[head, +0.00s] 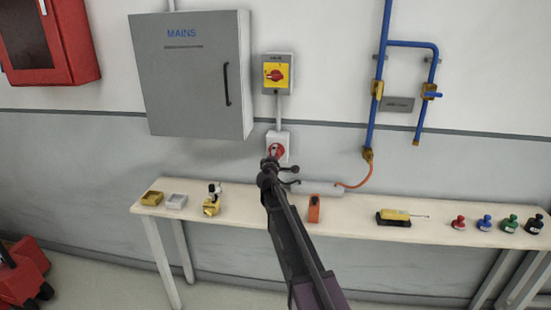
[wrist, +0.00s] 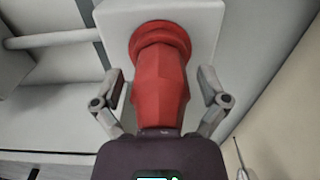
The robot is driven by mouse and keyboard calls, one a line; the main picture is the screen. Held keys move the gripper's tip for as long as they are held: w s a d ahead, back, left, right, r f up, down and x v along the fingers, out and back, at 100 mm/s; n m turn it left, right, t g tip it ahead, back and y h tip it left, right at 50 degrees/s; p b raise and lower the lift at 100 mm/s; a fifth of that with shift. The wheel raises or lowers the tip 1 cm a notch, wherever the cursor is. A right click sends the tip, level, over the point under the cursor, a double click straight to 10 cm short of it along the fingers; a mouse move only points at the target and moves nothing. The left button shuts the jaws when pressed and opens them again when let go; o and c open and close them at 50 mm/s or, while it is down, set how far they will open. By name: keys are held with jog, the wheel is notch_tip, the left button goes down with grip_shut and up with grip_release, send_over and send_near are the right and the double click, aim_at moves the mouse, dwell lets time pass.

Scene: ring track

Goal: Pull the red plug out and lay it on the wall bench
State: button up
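The red plug (head: 276,150) sits in a white socket box (head: 286,138) on the wall, below a yellow switch with a red knob. In the wrist view, the plug (wrist: 160,80) is large and still against the socket plate (wrist: 205,25). My gripper (head: 280,168) is in front of the plug. In the wrist view, its fingers (wrist: 160,95) are spread on both sides of the plug, with gaps visible, so it is open around it. The wall bench (head: 360,228) runs below. My arm hides part of the bench.
On the bench are yellow and grey trays (head: 164,199), a brass part (head: 212,203), an orange block (head: 314,210), a yellow tool (head: 397,215) and several coloured plugs (head: 485,223). Blue pipes (head: 371,110) and a grey cabinet (head: 190,75) are on the wall. Bare bench shows between items.

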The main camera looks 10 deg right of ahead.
jog(key=c, duration=1)
jog(key=shift+s, duration=0.15)
jog(key=shift+v, duration=2.65)
jog(key=shift+s+a, duration=0.15)
jog(key=shift+s, duration=0.05)
notch_tip(320, 180, up, 7)
jog(key=p, duration=0.7)
